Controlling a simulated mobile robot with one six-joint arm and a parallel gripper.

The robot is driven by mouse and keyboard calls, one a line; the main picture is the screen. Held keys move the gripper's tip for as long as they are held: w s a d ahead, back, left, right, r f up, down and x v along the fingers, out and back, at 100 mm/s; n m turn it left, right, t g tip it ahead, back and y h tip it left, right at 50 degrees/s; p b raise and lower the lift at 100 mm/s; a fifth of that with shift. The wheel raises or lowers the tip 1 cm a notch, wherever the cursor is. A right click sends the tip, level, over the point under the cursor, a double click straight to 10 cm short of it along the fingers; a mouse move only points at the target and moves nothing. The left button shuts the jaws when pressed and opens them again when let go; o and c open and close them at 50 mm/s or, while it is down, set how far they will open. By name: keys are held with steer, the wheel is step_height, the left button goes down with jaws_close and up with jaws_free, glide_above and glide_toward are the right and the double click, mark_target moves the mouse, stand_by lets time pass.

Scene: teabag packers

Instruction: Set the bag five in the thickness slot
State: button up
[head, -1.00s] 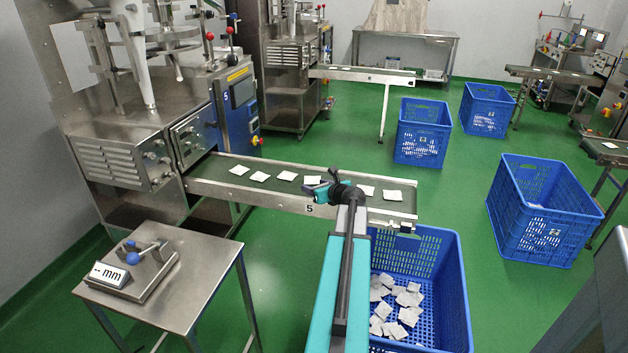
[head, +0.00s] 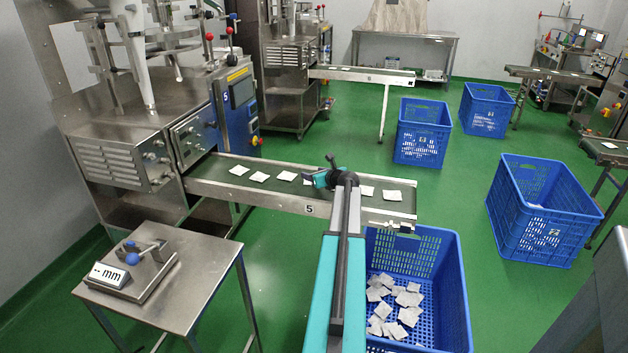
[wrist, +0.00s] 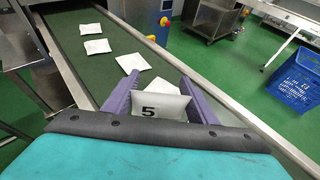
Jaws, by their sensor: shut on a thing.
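My gripper (wrist: 161,92) has two purple fingers, shut on bag five (wrist: 172,106), a white teabag packet marked with a black 5. The bag lies between the fingers over the belt; whether it is clear of the belt I cannot tell. In the head view my wrist hides most of the gripper and the bag. The thickness gauge (head: 135,272), a metal block with a blue ball handle and an "mm" display, stands on the steel table (head: 200,262) at left, away from my gripper. Its slot is too small to make out.
Conveyor 5 (head: 262,200) carries several white bags, one (wrist: 197,105) just beyond bag five. A blue crate (head: 455,290) with several bags stands below its end. The packing machine (head: 125,150) is behind at left. Green floor is open between the steel table and my arm.

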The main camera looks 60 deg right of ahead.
steer(key=shift+w+d, duration=0.3)
steer(key=shift+d, duration=0.1)
steer(key=shift+d, duration=0.1)
steer(key=shift+w+d, duration=0.15)
steer(key=shift+w, duration=0.05)
steer(key=shift+d+f, duration=0.1)
steer(key=shift+f, duration=1.75)
steer(key=o, duration=1.1)
steer(key=shift+f, duration=0.1)
